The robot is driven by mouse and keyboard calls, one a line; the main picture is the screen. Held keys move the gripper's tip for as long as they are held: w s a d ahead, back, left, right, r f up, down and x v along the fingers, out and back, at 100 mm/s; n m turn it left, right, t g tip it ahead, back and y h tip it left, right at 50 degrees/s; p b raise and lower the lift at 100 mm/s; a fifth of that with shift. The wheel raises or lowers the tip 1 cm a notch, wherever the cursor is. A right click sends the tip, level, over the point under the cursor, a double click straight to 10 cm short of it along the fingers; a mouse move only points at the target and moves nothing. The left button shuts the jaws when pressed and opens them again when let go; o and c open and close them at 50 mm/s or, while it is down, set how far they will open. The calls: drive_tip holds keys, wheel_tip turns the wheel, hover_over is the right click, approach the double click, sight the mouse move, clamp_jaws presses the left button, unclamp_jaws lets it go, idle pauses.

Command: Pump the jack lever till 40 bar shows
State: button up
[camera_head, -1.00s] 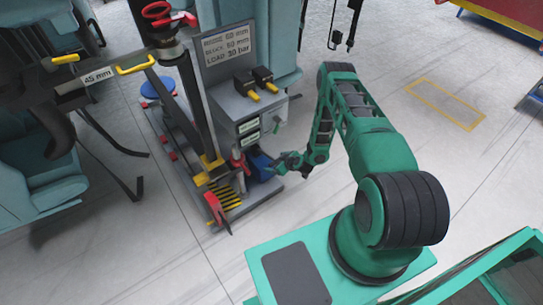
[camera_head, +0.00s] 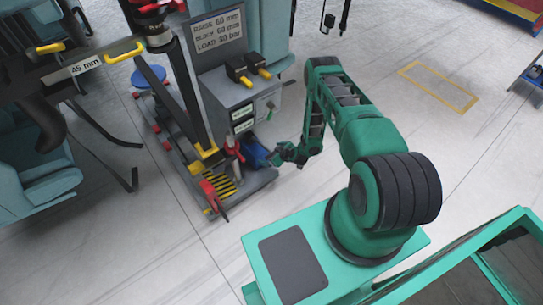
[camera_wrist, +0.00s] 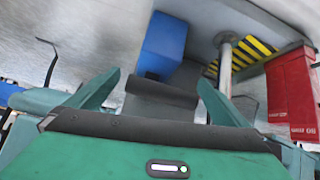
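The jack stand has a tall dark column (camera_head: 192,95) on a grey base with yellow-black stripes (camera_head: 223,185). A red lever-like part (camera_head: 213,192) leans at its front, and a smaller red part (camera_head: 234,148) stands behind it; I cannot tell which is the jack lever. My gripper (camera_head: 276,157) is low at the right of the base, beside a blue block (camera_head: 255,153). In the wrist view my gripper (camera_wrist: 160,88) has its fingers wide apart, with a dark grey part behind the gap. The blue block (camera_wrist: 168,45) is just beyond. No pressure gauge is readable.
A sign (camera_head: 217,30) lists raise, block and load values; the load number is unclear. In the wrist view a red labelled block (camera_wrist: 290,90) and a grey post (camera_wrist: 225,60) are at right. Right floor is open.

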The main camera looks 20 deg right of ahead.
drive_tip(key=shift+s, duration=0.25)
drive_tip(key=v, duration=1)
drive_tip(key=shift+r, duration=0.2)
drive_tip(key=shift+d, duration=0.1)
drive_tip(key=shift+c, duration=0.6)
drive_tip(key=shift+s, duration=0.2)
drive_tip(key=c, duration=0.5)
drive_tip(key=shift+m, duration=0.7)
drive_tip(key=v, duration=0.4)
drive_tip(key=shift+s+r, duration=0.1)
drive_tip(key=shift+r, duration=0.35)
drive_tip(key=c, duration=1.5)
drive_tip(key=shift+m+t, duration=0.5)
drive_tip(key=shift+t, duration=0.1)
drive_tip(key=r, duration=0.2)
drive_tip(key=s+r, duration=0.1)
drive_tip(key=r, duration=0.1)
drive_tip(key=shift+s+r, duration=0.1)
drive_tip(key=shift+r, duration=0.1)
clamp_jaws()
drive_tip(key=shift+s+f+x, duration=0.3)
drive_tip(key=shift+f+x, duration=0.1)
drive_tip(key=shift+x, duration=1.7)
drive_tip(key=shift+s+f+x, duration=0.3)
drive_tip(key=shift+f+x, duration=0.05)
drive_tip(key=shift+x, duration=1.75)
drive_tip(key=shift+s+f+x, duration=0.3)
drive_tip(key=shift+f+x, duration=0.1)
drive_tip(key=shift+x, duration=1.7)
